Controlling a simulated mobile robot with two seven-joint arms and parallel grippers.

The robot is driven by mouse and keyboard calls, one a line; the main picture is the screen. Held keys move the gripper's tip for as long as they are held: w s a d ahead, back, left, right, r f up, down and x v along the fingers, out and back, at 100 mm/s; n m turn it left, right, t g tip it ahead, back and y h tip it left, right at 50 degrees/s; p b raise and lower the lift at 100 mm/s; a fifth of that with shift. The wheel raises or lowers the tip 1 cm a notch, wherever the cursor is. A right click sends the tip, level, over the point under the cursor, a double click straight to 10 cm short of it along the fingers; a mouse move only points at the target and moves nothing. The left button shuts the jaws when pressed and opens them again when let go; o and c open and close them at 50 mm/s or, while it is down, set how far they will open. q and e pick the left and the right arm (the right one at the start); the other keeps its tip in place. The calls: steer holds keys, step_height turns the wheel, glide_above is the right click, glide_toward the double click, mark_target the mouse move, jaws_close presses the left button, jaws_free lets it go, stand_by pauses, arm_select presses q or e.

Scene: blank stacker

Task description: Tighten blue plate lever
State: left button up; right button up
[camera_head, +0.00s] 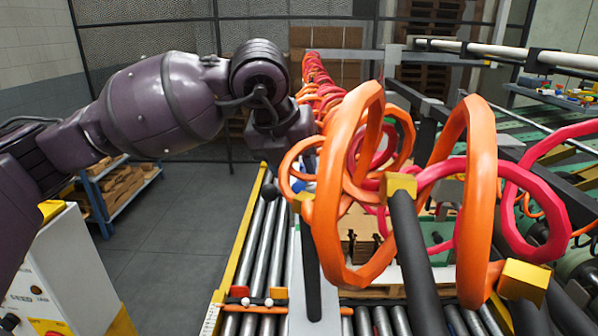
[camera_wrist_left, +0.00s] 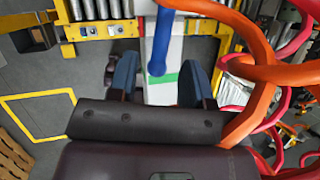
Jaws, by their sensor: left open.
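In the left wrist view, the blue lever (camera_wrist_left: 162,42) comes down from the top of the picture, its rounded end near a green stripe on a pale beam. My left gripper (camera_wrist_left: 158,82) is open, with one dark blue finger on each side of the lever's end. I see no finger pressing on it, and cannot tell its exact depth between them. In the head view, my purple left arm reaches in from the left, and its gripper (camera_head: 300,160) is largely hidden behind orange coils. A small blue patch shows there, too small to identify. My right gripper is out of view.
Orange and red coiled hoses (camera_head: 345,200) crowd the right of my left gripper. Dark bars with yellow blocks (camera_head: 398,186) stand in front. A roller conveyor (camera_head: 262,245) runs below. A white control box (camera_head: 70,275) stands at lower left, with open grey floor between.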

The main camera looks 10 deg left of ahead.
mark_target(300, 178)
arm_select(q)
steer(key=shift+x, duration=1.55)
jaws_close()
